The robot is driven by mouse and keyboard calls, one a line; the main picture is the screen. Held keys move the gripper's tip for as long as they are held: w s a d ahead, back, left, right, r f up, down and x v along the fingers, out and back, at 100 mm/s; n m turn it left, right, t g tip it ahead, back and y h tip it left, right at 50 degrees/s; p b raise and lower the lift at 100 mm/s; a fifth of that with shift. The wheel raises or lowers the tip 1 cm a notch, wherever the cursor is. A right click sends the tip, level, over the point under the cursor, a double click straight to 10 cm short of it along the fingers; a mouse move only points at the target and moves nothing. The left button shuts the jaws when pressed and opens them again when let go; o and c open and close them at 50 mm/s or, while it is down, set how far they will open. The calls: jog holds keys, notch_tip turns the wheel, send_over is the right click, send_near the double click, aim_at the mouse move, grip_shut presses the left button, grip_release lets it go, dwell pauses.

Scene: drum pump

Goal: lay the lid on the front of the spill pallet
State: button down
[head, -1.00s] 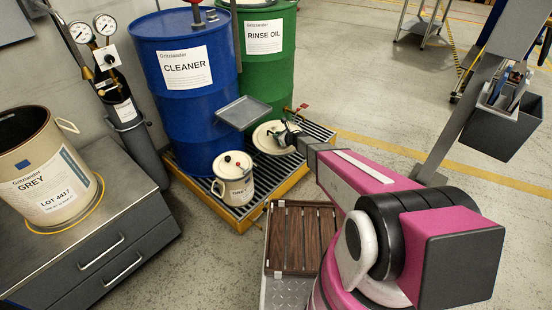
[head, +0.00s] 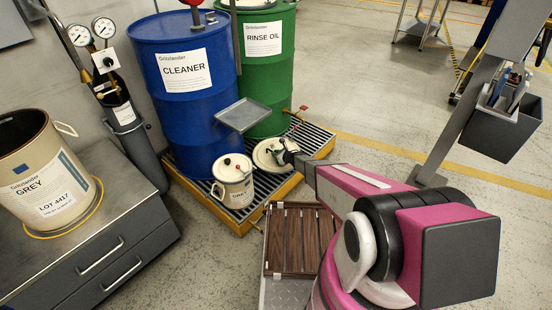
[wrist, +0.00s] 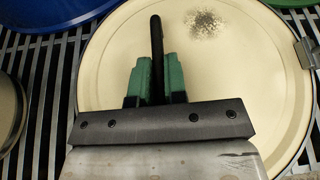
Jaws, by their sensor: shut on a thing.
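The round cream lid (wrist: 225,85) has a dark smudge near its far edge and a metal clip on its right rim. In the head view the lid (head: 268,152) is level over the front right of the spill pallet (head: 240,214), a yellow-edged base with a dark slatted grating. My gripper (wrist: 157,75) is shut on the lid's upright black handle with green fingertips. In the head view my gripper (head: 287,153) partly covers the lid's right side. I cannot tell whether the lid touches the grating.
A cream pail (head: 234,180) stands on the pallet just left of the lid. Behind are a blue CLEANER drum (head: 185,110) and a green RINSE OIL drum (head: 268,80). A grey tray (head: 242,114) juts out above the grating. A wooden-slatted step (head: 298,240) stands in front.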

notch_tip(320, 180, down, 2)
jog(key=shift+f, duration=0.2)
jog(key=c, duration=1.1)
grip_release()
jog(key=shift+c, duration=0.2)
